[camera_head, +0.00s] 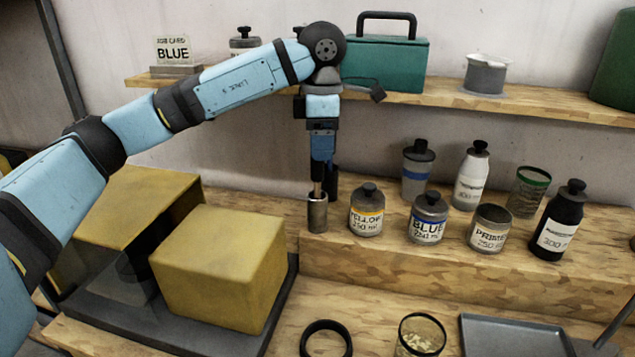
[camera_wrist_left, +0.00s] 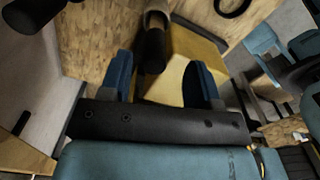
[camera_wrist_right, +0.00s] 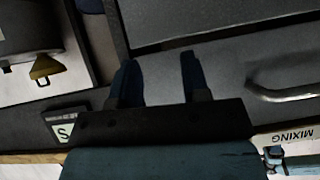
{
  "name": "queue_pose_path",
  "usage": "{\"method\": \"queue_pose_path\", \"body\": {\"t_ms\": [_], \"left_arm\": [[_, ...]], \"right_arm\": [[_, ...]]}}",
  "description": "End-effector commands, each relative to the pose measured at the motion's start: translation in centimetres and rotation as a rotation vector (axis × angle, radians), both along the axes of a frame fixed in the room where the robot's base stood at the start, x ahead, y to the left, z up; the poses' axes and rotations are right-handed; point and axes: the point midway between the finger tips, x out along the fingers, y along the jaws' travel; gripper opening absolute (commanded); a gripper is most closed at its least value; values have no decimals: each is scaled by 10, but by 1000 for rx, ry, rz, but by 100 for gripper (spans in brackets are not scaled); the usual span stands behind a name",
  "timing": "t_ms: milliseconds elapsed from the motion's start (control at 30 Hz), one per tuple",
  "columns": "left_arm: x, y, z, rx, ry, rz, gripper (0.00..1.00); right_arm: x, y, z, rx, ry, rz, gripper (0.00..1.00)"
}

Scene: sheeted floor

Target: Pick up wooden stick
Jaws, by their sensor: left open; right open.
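A thin wooden stick (camera_head: 317,188) stands in a small metal cup (camera_head: 318,217) on the raised wooden step in the head view. Only a short length of the stick shows between the cup and my gripper. My left gripper (camera_head: 322,168) points down directly above the cup, with its fingers open around or beside the stick's upper part; I cannot tell which. In the left wrist view the open fingers (camera_wrist_left: 160,65) have a dark cylinder between and beyond them. My right gripper (camera_wrist_right: 159,62) is open and empty in its own wrist view, away from the stick.
Right of the cup stand the yellow (camera_head: 366,213) and blue (camera_head: 428,220) jars, the primer jar (camera_head: 490,230) and a black bottle (camera_head: 560,222). A yellow block (camera_head: 220,270) is at lower left. The shelf (camera_head: 540,104) runs above, carrying a teal toolbox (camera_head: 385,65).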

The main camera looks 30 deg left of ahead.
Motion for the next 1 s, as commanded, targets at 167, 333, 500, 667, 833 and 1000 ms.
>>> {"method": "queue_pose_path", "body": {"t_ms": [167, 333, 500, 667, 833, 1000], "left_arm": [[0, 7, -22, 1, 4, -1, 57], [1, 8, -45, 1, 3, 0, 57], [1, 8, -49, 0, 1, 0, 57], [1, 8, -49, 0, 1, 0, 36], [1, 8, -48, 0, 1, 0, 3], [1, 8, -48, 0, 1, 0, 3]], "right_arm": [[2, 1, 5, 1, -7, -1, 43], [2, 1, 6, 2, -10, -2, 43], [2, 2, 5, 3, -7, -1, 43], [1, 2, 4, 3, -6, -2, 43], [0, 2, 3, 3, -3, -1, 43], [-1, 2, 3, 3, -1, -1, 43]]}}
